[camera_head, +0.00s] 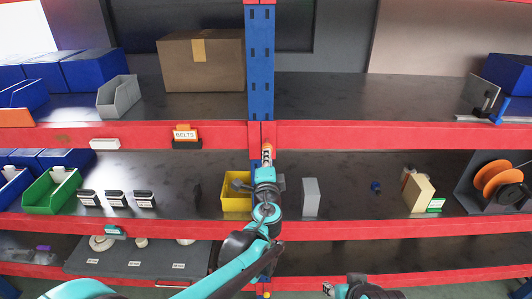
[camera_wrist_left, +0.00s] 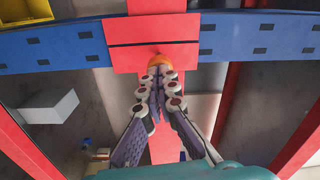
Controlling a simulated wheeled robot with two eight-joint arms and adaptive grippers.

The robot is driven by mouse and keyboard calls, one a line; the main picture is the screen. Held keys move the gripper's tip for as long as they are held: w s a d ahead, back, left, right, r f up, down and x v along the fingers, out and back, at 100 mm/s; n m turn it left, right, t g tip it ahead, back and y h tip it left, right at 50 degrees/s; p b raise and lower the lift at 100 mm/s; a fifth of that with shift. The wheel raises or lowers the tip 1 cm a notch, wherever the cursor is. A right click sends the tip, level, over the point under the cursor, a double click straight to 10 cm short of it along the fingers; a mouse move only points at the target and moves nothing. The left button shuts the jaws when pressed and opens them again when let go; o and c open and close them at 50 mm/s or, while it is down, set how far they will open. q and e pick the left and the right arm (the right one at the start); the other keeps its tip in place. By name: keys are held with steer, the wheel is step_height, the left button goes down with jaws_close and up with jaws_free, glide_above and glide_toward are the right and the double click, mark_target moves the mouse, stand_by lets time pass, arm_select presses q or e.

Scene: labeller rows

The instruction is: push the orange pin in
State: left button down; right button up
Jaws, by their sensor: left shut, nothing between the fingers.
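The orange pin (camera_wrist_left: 160,60) sits on the red beam end plate at the blue upright, in the left wrist view. It shows small in the head view, just above the fingertips. My left gripper (camera_wrist_left: 160,72) is shut and empty, its fingertips right at the pin's near side; I cannot tell whether they touch it. In the head view my left gripper (camera_head: 267,156) points up at the red beam by the upright. The fingers partly hide the pin, so how far it stands out is unclear. My right gripper (camera_head: 329,288) is at the bottom edge, its fingers unclear.
The blue upright (camera_head: 260,60) stands between red shelf beams. A yellow bin (camera_head: 236,204) and a grey box (camera_head: 310,197) flank my left arm on the middle shelf. A cardboard box (camera_head: 201,62) stands above. An orange BELTS label (camera_head: 185,133) is left of the upright.

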arm_select(q)
steer(key=shift+w, duration=1)
steer(key=shift+s, duration=0.1)
stand_by(0.3)
steer(key=shift+s, duration=2.45)
steer(key=s+a+f+n+g+y+b, duration=0.25)
steer(key=s+a+f+n+b, duration=0.25)
steer(key=s+a+f+b, duration=0.5)
steer(key=s+a+f+n+g+y+b, duration=0.3)
steer(key=a+f+n+b, duration=0.5)
steer(key=f, duration=0.6)
steer(key=s+f+n+g+h+b, duration=0.3)
steer(key=s+f+g+h+b, duration=0.2)
steer(key=s+f+b, duration=0.6)
steer(key=s+f, duration=0.5)
steer(key=f, duration=0.5)
